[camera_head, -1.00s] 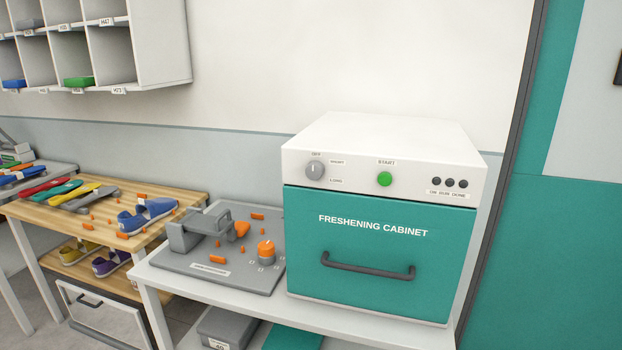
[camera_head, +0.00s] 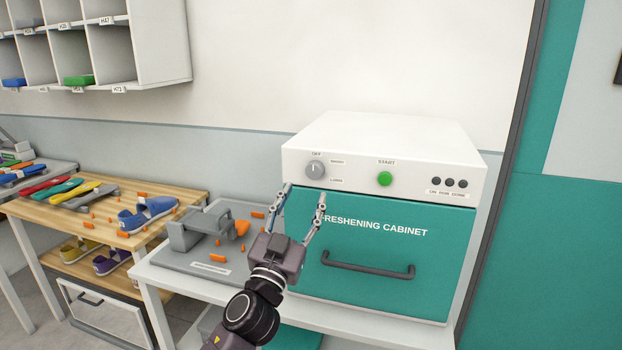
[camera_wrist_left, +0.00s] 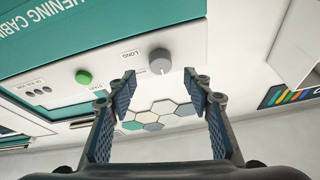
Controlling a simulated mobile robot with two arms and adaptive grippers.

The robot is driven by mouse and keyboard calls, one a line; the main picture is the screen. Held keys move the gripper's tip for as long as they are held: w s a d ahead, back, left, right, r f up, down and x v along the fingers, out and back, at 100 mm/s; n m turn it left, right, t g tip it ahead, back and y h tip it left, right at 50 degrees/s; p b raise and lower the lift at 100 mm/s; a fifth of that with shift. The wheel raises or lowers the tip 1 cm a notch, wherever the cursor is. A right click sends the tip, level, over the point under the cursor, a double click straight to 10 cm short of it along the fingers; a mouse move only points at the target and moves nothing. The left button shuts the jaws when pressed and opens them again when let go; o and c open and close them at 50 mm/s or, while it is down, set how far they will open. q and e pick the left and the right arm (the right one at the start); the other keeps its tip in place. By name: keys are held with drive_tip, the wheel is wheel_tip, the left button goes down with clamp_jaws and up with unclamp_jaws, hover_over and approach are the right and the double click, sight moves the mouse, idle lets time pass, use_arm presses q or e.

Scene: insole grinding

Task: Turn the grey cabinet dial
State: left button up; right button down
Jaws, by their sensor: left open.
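The grey cabinet dial (camera_head: 315,170) is on the white upper panel of the freshening cabinet (camera_head: 395,290), left of the green START button (camera_head: 384,178). Labels sit above and to the right of the dial, and its light mark points up toward OFF. My left gripper (camera_head: 305,191) is open and empty, its fingers pointing up just below the dial in the head view. In the left wrist view the dial (camera_wrist_left: 160,61) shows just beyond and between the open fingertips (camera_wrist_left: 160,74), apart from them. My right gripper is not in view.
A dark door handle (camera_head: 368,269) crosses the teal door. Left of the cabinet is a grey fixture (camera_head: 200,228) with orange parts on the white table (camera_head: 385,335). A wooden table (camera_head: 70,212) with insoles and a blue sandal (camera_head: 147,214) stands farther left.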

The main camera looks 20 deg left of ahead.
sight(313, 175)
use_arm(q)
drive_tip(key=p+x, duration=0.1)
drive_tip(key=x, duration=0.5)
drive_tip(key=shift+w, duration=0.3)
drive_tip(key=shift+c, duration=0.5)
drive_tip(key=c, duration=1)
